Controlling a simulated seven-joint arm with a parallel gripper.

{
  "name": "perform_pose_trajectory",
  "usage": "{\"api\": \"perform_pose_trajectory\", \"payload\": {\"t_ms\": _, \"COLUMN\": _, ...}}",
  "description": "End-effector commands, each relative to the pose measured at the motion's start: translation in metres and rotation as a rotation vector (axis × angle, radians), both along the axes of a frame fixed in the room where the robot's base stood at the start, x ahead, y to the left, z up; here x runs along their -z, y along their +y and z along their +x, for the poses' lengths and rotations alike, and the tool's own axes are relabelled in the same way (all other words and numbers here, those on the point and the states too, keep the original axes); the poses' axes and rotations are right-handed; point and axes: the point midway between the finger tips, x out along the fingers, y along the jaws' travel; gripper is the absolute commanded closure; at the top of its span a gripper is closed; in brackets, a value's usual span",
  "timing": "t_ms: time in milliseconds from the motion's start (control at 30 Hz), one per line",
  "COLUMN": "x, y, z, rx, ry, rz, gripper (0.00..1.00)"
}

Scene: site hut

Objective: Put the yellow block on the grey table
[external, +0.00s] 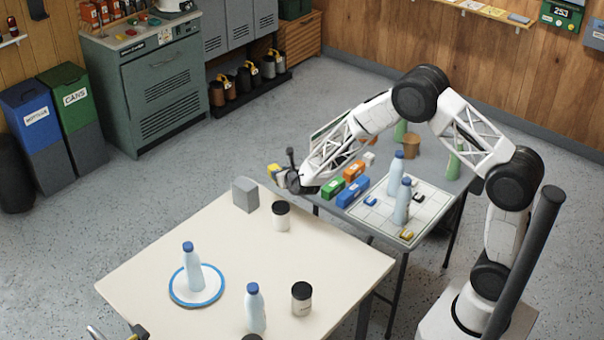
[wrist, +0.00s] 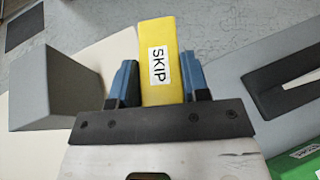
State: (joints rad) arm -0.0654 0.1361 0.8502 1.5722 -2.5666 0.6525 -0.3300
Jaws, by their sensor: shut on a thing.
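The yellow block (wrist: 158,62), labelled SKIP, sits between the two blue fingers of my gripper (wrist: 160,85) in the wrist view. My gripper is shut on it. In the external view the yellow block (external: 273,171) shows just past my gripper (external: 285,175), held in the air near the gap between the cream table and the grey table. The grey table (external: 430,165) stands to the right, partly hidden by my arm.
The cream table (external: 150,265) holds a grey block (external: 245,194), bottles and dark-lidded jars. On the grey table are a green block (external: 332,188), a blue block (external: 352,192), an orange block (external: 354,171) and a white gridded board (external: 382,212) with bottles.

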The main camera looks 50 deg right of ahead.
Motion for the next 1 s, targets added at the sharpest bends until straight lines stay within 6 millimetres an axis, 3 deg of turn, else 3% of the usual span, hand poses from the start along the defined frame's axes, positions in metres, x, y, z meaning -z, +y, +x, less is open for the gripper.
{"api": "perform_pose_trajectory", "payload": {"t_ms": 167, "x": -0.004, "y": 0.0, "z": 0.0, "rx": 0.0, "ry": -0.001, "rz": 0.001, "gripper": 0.89}}
{"api": "perform_pose_trajectory", "payload": {"t_ms": 367, "x": -0.026, "y": 0.0, "z": 0.0, "rx": 0.0, "ry": -0.003, "rz": -0.001, "gripper": 0.89}}
{"api": "perform_pose_trajectory", "payload": {"t_ms": 533, "x": -0.067, "y": 0.0, "z": 0.0, "rx": 0.0, "ry": -0.004, "rz": 0.001, "gripper": 0.89}}
{"api": "perform_pose_trajectory", "payload": {"t_ms": 800, "x": -0.16, "y": 0.0, "z": 0.0, "rx": 0.0, "ry": -0.006, "rz": 0.002, "gripper": 0.89}}
{"api": "perform_pose_trajectory", "payload": {"t_ms": 1000, "x": -0.205, "y": 0.0, "z": 0.0, "rx": 0.001, "ry": -0.002, "rz": 0.001, "gripper": 0.89}}
